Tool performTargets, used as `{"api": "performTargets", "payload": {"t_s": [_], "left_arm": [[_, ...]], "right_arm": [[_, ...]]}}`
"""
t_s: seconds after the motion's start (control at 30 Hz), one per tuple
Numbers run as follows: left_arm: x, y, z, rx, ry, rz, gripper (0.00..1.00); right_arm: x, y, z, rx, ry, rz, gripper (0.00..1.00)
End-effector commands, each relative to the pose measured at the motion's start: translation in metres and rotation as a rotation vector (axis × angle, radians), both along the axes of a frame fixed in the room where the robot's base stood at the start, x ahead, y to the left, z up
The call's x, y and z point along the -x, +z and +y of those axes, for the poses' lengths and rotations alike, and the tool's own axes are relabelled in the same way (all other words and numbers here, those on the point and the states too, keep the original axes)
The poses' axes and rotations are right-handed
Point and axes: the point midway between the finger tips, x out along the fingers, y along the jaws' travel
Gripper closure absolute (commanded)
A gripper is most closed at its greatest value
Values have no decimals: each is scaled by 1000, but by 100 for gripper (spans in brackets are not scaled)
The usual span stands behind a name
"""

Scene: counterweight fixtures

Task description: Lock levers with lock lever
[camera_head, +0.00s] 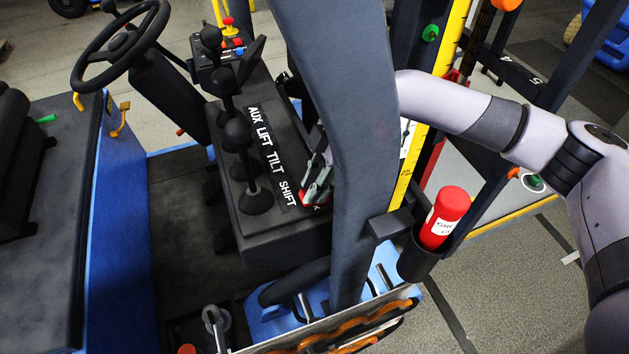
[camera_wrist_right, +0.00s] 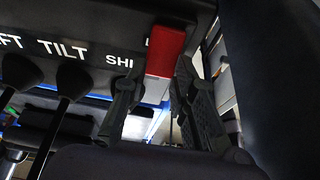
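The console (camera_head: 280,238) carries several black levers (camera_head: 237,132) in a row beside a label strip reading AUX, LIFT, TILT, SHIFT (camera_head: 270,160). A red lock lever (camera_wrist_right: 168,50) sits at the end of that strip in the right wrist view, covering part of the lettering. Only a bit of red shows in the head view, beside the gripper. My right gripper (camera_wrist_right: 157,78) is open, its two fingers pointing at the red lever, one toward each side. I cannot tell whether they touch it. In the head view my right gripper (camera_head: 319,182) is partly hidden behind the dark post. My left gripper is not in view.
A thick dark post (camera_head: 345,130) stands close beside the right gripper. A yellow scale strip (camera_head: 408,175) and a red cylinder in a holder (camera_head: 444,215) are right of it. A steering wheel (camera_head: 120,40) is at upper left, a black seat (camera_head: 18,150) at far left.

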Motion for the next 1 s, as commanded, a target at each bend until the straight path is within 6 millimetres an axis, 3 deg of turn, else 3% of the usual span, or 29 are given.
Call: {"api": "performTargets", "payload": {"t_s": [0.33,0.77,1.0], "left_arm": [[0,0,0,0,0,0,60],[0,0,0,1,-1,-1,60],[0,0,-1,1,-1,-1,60]], "right_arm": [[0,0,0,0,0,0,100],[0,0,0,0,0,0,100],[0,0,0,0,0,0,86]]}}
